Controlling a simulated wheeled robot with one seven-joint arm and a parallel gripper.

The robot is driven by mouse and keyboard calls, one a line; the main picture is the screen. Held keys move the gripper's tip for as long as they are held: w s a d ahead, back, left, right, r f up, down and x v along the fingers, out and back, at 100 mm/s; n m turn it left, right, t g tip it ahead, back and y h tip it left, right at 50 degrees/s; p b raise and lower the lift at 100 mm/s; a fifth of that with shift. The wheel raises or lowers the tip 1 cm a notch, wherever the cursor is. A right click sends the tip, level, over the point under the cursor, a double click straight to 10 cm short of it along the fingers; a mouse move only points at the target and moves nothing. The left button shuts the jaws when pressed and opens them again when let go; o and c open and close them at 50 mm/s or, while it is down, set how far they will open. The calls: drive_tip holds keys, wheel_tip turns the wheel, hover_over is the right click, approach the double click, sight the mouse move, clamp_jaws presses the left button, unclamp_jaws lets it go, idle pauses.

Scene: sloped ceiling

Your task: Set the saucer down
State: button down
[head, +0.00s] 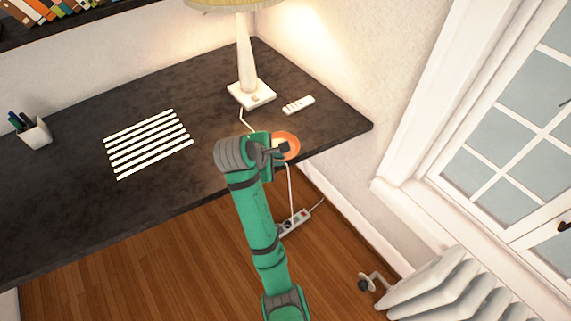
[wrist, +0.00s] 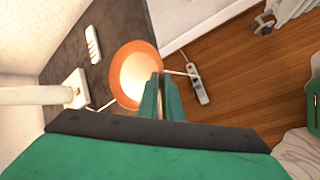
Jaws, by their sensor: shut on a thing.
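The orange saucer (head: 289,146) is at the front edge of the dark desk (head: 70,190), near its right end, partly hidden behind my gripper (head: 284,148) in the head view. In the wrist view the saucer (wrist: 122,58) shows a pale, bright centre and an orange rim. My gripper (wrist: 160,97) is shut on the saucer's near right rim. I cannot tell whether the saucer touches the desk top or is held just above it.
A lamp (head: 248,60) and a white remote-like object (head: 298,105) stand behind the saucer. White strips (head: 148,143) and a pen cup (head: 34,133) lie left. A power strip (head: 292,222) is on the floor below. The desk between strips and lamp is clear.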

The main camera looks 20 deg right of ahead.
drive_tip(key=a+f+x, duration=0.1)
drive_tip(key=x, duration=0.8)
drive_tip(key=shift+f, duration=0.25)
drive_tip(key=shift+w+f, duration=0.15)
drive_tip(key=c, duration=1.9)
unclamp_jaws()
drive_tip(key=shift+a+f, duration=0.1)
drive_tip(key=shift+c, duration=0.2)
